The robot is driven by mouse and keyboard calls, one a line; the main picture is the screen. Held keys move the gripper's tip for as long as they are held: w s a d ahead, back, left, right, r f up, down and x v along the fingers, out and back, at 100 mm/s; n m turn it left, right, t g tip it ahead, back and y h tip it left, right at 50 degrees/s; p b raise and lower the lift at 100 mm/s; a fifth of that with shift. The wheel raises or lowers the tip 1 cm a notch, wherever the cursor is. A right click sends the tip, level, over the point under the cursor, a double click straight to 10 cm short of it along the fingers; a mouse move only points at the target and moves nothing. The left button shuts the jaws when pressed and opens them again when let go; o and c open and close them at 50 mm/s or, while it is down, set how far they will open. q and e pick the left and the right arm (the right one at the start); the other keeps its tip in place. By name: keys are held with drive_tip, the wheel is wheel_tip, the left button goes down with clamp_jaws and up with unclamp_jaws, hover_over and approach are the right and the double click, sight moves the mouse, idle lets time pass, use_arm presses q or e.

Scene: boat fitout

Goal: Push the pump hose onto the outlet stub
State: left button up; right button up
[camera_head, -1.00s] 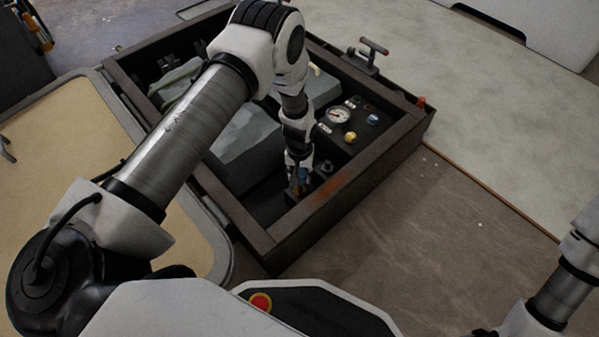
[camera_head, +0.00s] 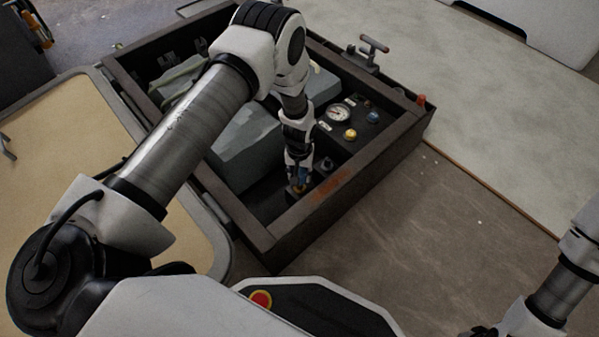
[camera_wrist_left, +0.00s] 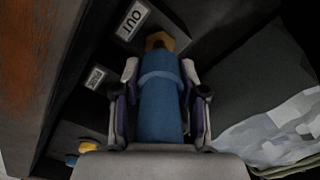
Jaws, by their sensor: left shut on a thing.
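The blue pump hose (camera_wrist_left: 160,105), with a lighter band around it, lies between the fingers of my left gripper (camera_wrist_left: 160,100) in the left wrist view. The gripper is shut on it. A brass outlet stub (camera_wrist_left: 158,41) shows at the hose's far end, beside a white OUT label (camera_wrist_left: 133,20). The hose end and stub line up closely; how far one is over the other I cannot tell. In the head view my left gripper (camera_head: 298,181) reaches down into the near corner of the dark box, with a bit of blue hose (camera_head: 303,173) visible. My right gripper is not visible.
The box's dark rim (camera_head: 345,180) stands close beside my left gripper. A grey block (camera_head: 250,145) lies on its other side. A panel with a gauge (camera_head: 339,114) and a yellow knob (camera_head: 350,134) is behind.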

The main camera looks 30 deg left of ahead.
use_arm(q)
drive_tip(key=shift+f+b, duration=1.55)
drive_tip(key=shift+f, duration=1.1)
drive_tip(key=o, duration=1.3)
drive_tip(key=shift+r, duration=0.15)
wheel_tip(320, 180, up, 12)
drive_tip(key=shift+f, duration=0.1)
